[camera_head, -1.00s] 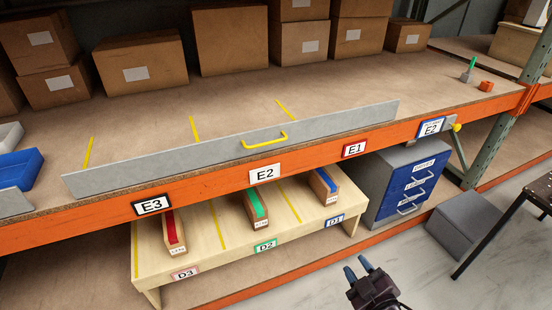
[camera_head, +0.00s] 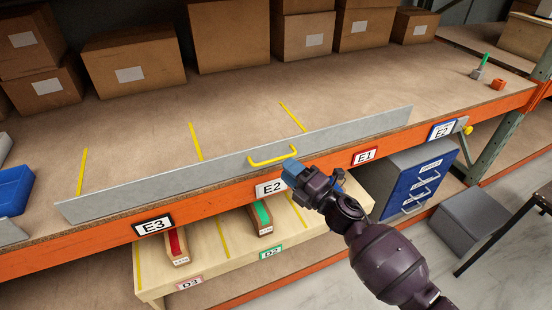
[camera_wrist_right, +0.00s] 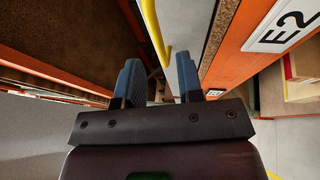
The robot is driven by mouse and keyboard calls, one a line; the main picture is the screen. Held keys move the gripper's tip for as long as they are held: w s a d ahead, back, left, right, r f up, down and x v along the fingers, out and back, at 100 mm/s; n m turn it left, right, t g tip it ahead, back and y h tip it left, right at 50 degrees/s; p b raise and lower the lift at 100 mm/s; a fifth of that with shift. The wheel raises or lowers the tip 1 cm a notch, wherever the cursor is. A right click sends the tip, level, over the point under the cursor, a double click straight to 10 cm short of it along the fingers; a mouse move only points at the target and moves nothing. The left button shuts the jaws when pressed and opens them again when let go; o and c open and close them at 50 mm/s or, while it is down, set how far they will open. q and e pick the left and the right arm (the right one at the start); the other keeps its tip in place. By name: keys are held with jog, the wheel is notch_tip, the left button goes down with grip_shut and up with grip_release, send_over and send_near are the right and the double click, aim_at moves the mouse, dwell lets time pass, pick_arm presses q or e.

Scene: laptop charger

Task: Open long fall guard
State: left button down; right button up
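The long fall guard (camera_head: 200,180) is a long grey plate standing along the front edge of the shelf. Its yellow handle (camera_head: 272,158) is at about the middle of the plate. My right gripper (camera_head: 290,172) is just in front of the guard, beside the right end of the handle. In the right wrist view, the two blue fingers of the gripper (camera_wrist_right: 159,72) are apart and nothing is clamped between them. The yellow handle (camera_wrist_right: 154,30) runs just ahead of and between the fingertips; contact cannot be told. My left gripper is not in view.
The orange shelf beam (camera_head: 215,200) carries label plates E3, E2 and E1. A low wooden stand (camera_head: 205,250) is below it. A blue-fronted drawer cabinet (camera_head: 420,190) stands at lower right. A small blue bin (camera_head: 14,188) is at left. Cardboard boxes (camera_head: 135,62) line the back.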

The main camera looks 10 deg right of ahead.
aim_at(276, 160)
jog(key=shift+x, duration=2.65)
grip_shut()
